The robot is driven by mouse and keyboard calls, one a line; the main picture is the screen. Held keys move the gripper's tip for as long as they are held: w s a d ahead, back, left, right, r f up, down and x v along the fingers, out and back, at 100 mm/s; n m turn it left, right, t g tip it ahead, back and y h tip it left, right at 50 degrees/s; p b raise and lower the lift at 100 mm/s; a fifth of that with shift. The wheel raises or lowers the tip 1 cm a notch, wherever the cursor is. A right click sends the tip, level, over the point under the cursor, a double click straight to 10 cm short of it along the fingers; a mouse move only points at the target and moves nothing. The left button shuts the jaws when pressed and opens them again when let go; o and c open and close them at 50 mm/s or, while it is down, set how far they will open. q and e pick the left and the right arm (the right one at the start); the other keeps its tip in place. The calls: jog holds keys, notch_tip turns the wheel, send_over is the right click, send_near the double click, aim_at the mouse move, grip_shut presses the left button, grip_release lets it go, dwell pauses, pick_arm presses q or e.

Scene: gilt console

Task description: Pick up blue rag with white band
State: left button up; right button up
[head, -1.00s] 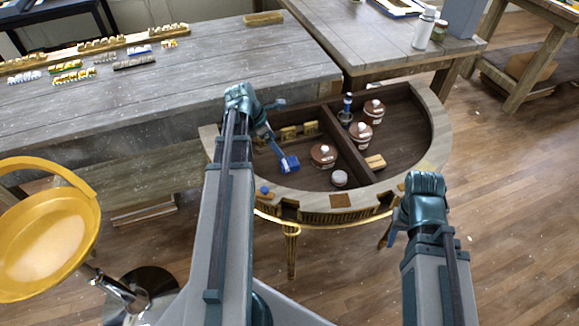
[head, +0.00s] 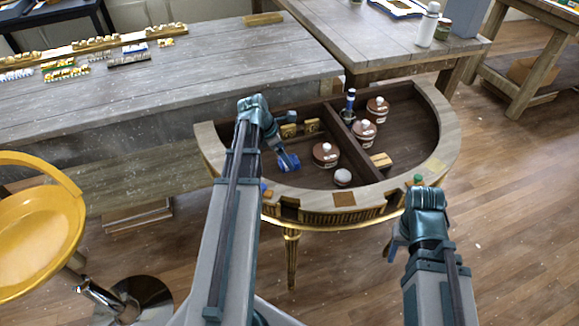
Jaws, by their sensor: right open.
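The blue rag (head: 289,163) lies in the left compartment of the half-round console (head: 222,163), near its front-left rim. It looks like a small blue patch, and its white band is hard to make out. My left gripper (head: 281,150) reaches over the rim from the left, just above and beside the rag. The gripper's fingers are small and partly hidden by its wrist, so whether they touch the rag is unclear. My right gripper (head: 390,248) is open, outside the console's front right edge, pointing down and away from the rag.
A dark divider (head: 348,148) splits the console. A yellow stool (head: 38,225) is at left.

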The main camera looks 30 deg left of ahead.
pick_arm(q)
jog(key=b+x, duration=0.2)
jog(key=x, duration=0.1)
jog(key=shift+w+f, duration=0.1)
jog(key=shift+f, duration=0.2)
jog(key=shift+r, duration=0.1)
jog(key=c, duration=1.3)
jog(key=shift+c, duration=0.2)
notch_tip(320, 180, up, 10)
jog(key=p, duration=0.9)
jog(key=shift+p, duration=0.4)
